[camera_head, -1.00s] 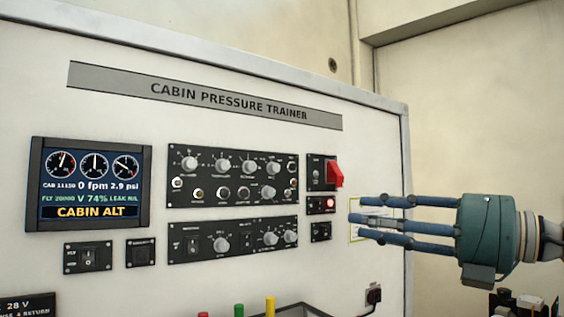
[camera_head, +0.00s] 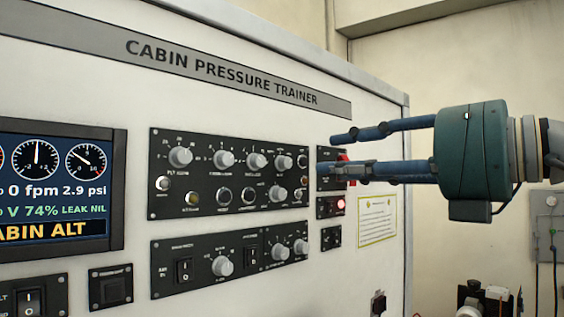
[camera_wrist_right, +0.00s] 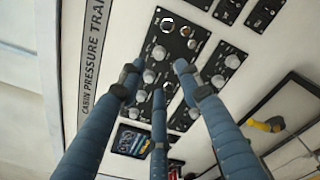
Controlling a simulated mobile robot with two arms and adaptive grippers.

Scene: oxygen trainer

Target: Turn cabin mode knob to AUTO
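The trainer panel carries an upper black control plate (camera_head: 235,202) with several grey knobs and a lower black plate (camera_head: 200,285) with knobs and rocker switches. One lower-plate knob (camera_head: 222,265) is grey with a round skirt. The knob labels are too small to read, so I cannot tell which is the cabin mode knob or where it points. My right gripper (camera_head: 340,153) is open and empty, its fingers pointing left at the upper plate's right end, apart from the knobs. The right wrist view shows its three spread fingers (camera_wrist_right: 158,80) before both plates. My left gripper is out of view.
A red guarded switch (camera_head: 346,157) is partly hidden behind my right fingers. Below it is a lit red indicator (camera_head: 341,204). A display (camera_head: 60,190) is at left and a yellow notice (camera_head: 377,222) at right. A yellow object (camera_wrist_right: 265,125) shows in the wrist view.

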